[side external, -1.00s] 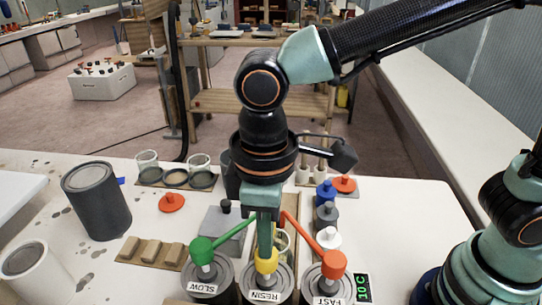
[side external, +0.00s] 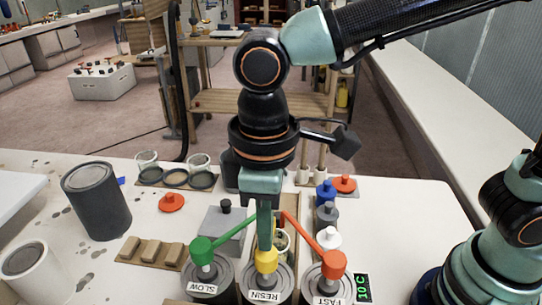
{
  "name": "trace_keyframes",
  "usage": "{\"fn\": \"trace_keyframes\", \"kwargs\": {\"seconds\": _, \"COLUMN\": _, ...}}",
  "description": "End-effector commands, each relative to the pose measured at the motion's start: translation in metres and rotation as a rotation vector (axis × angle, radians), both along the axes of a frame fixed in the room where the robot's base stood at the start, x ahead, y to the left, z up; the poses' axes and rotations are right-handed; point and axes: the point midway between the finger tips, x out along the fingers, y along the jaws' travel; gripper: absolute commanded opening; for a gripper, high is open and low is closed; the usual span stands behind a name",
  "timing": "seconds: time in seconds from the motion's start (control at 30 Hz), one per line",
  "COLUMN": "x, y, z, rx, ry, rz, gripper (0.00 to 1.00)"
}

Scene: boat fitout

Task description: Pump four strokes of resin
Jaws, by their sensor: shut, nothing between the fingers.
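The resin pump stands at the front of the bench between the two other pumps. Its can (side external: 262,295) is labelled RESIN and has a yellow head (side external: 267,260). My gripper (side external: 265,246) points straight down over this head, shut and empty. Its tips are at the top of the head in the picture; I cannot tell whether they touch it. My gripper hides part of the area behind the pump. The SLOW pump with a green head (side external: 202,250) is on the left. The FAST pump with an orange-red head (side external: 331,264) is on the right.
A display (side external: 362,288) stands beside the FAST pump. Behind the pumps are a grey box (side external: 224,232), small capped bottles (side external: 326,213) and clear cups (side external: 199,168). A dark can (side external: 97,203) and wooden blocks (side external: 150,250) are on the left. Bench at right is clear.

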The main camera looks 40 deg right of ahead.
Motion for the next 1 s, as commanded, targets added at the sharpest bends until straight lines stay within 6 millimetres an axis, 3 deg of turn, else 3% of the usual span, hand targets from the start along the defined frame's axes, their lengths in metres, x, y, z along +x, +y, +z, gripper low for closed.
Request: {"fn": "trace_keyframes", "kwargs": {"seconds": 1.0, "x": 0.000, "y": 0.000, "z": -0.032, "rx": -0.002, "ry": 0.002, "rz": 0.000, "gripper": 0.00}}
